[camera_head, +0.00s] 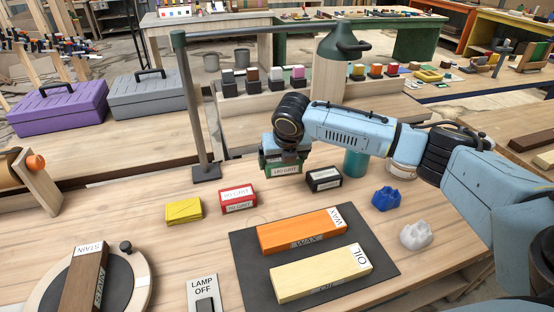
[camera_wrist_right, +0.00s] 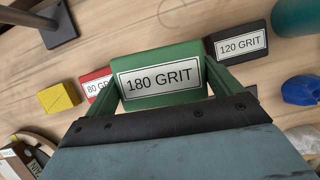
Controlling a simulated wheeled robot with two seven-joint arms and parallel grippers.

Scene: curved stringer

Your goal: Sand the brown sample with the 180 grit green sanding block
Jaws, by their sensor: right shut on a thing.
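The green 180 grit sanding block (camera_head: 283,169) is in my right gripper (camera_head: 287,155), which is shut on it. The brown sample (camera_head: 84,282), labelled STAIN, lies on a round turntable (camera_head: 139,268) at the lower left, well apart from the gripper. Its corner also shows at the lower left of the right wrist view (camera_wrist_right: 20,158). My left gripper is out of view.
A red block (camera_head: 238,199), a black 120 grit block (camera_head: 323,179) and a yellow sponge (camera_head: 183,210) lie nearby. Orange WAX (camera_head: 301,231) and pale OIL (camera_head: 320,274) samples rest on a dark mat (camera_head: 247,263). A lamp post (camera_head: 193,110) stands left of the gripper.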

